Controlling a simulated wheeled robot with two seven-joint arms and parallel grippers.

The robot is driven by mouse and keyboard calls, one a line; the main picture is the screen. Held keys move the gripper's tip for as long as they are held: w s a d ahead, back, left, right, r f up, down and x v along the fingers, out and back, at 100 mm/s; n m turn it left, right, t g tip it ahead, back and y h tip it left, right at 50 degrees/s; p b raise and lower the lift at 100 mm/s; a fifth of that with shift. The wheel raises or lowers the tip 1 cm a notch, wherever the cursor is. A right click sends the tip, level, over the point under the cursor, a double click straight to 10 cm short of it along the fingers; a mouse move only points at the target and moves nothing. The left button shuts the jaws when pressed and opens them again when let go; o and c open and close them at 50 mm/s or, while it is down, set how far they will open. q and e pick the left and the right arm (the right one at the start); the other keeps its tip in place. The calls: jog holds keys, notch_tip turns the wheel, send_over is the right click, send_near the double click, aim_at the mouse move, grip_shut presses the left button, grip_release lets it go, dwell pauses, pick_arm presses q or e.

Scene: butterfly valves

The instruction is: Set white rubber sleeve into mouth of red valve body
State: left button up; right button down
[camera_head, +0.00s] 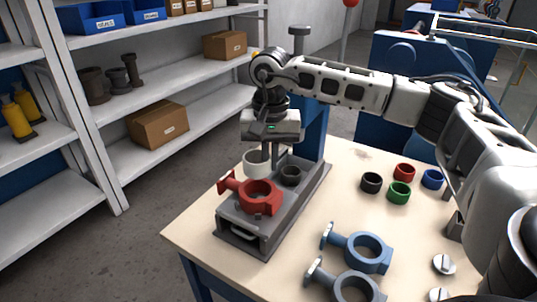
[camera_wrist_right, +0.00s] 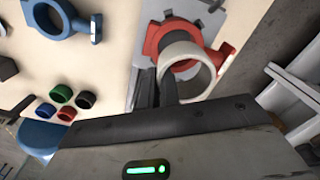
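The white rubber sleeve (camera_head: 254,164) is a short open ring held just above and behind the red valve body (camera_head: 257,208) in the head view. My right gripper (camera_head: 268,151) is shut on the sleeve's wall, one finger inside and one outside. In the right wrist view, the sleeve (camera_wrist_right: 206,77) overlaps part of the red valve body (camera_wrist_right: 152,38) and hides some of its mouth. My right gripper (camera_wrist_right: 156,88) shows there with narrow, dark fingers. The red body lies flat, mouth up, on a grey fixture. My left gripper is out of view.
The grey fixture (camera_head: 235,225) has a dark round part (camera_head: 291,175) behind the valve body. Red (camera_head: 404,172), green (camera_head: 398,192), blue (camera_head: 432,179) and dark (camera_head: 371,183) sleeves stand to the right. A blue valve body (camera_head: 366,252) and a grey one lie in front.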

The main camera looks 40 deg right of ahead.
jog(key=shift+f+b, duration=0.45)
jog(key=shift+f, duration=0.4)
jog(key=shift+f+b, duration=0.95)
jog(key=shift+f, duration=0.3)
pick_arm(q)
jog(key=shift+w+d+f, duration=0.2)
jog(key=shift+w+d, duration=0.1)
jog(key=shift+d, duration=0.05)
pick_arm(e)
jog(key=shift+f, duration=0.25)
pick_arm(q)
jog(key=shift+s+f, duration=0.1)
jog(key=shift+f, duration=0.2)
pick_arm(e)
jog(key=shift+f, duration=0.1)
pick_arm(q)
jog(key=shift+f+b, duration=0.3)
jog(key=shift+b, duration=0.2)
pick_arm(e)
jog(key=shift+f, duration=0.4)
